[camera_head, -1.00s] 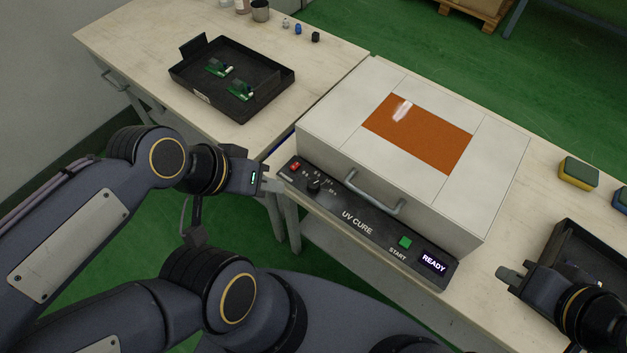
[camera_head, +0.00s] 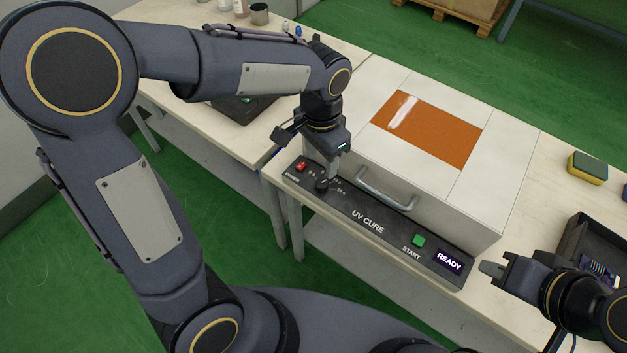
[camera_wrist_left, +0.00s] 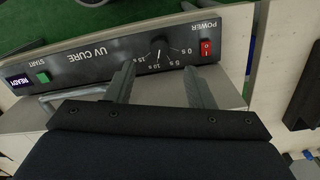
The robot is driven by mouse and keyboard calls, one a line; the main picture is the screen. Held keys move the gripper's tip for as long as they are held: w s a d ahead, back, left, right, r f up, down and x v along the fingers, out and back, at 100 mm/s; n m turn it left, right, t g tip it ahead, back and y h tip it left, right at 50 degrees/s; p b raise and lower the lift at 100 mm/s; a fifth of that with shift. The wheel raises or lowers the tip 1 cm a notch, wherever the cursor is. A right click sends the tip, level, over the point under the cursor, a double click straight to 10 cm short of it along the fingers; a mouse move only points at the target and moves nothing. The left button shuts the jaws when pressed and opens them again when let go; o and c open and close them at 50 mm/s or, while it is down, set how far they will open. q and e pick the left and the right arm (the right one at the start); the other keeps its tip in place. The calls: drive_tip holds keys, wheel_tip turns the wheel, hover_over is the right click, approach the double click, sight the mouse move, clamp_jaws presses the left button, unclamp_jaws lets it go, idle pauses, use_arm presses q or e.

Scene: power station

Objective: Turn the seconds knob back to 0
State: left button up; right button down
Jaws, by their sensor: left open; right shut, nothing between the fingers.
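The black seconds knob (camera_head: 322,185) is on the UV CURE control panel (camera_head: 290,178), near its left end. In the left wrist view the knob (camera_wrist_left: 160,46) shows upside down among the 0 s to 15 s marks; I cannot tell exactly which mark it points at. My left gripper (camera_head: 333,172) points down just above and behind the knob. In the left wrist view its two fingers (camera_wrist_left: 160,72) are open and apart, with the knob beyond the gap between their tips, not gripped. My right gripper (camera_head: 490,268) is shut and empty, right of the READY display.
The red power switch (camera_head: 301,167) is close left of the knob. The drawer handle (camera_head: 385,190) and the green START button (camera_head: 418,240) are to the right. A black tray (camera_head: 245,110) is partly hidden behind my left arm. A yellow sponge (camera_head: 587,167) lies at the right.

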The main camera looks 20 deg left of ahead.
sight(321, 182)
use_arm(q)
wheel_tip(321, 182, down, 8)
drive_tip(key=shift+d+b, duration=0.1)
drive_tip(key=shift+b, duration=0.3)
drive_tip(key=c, duration=1)
drive_tip(key=shift+n, duration=0.3)
drive_tip(key=n, duration=0.3)
drive_tip(key=shift+b, duration=0.3)
drive_tip(key=shift+n, duration=2.1)
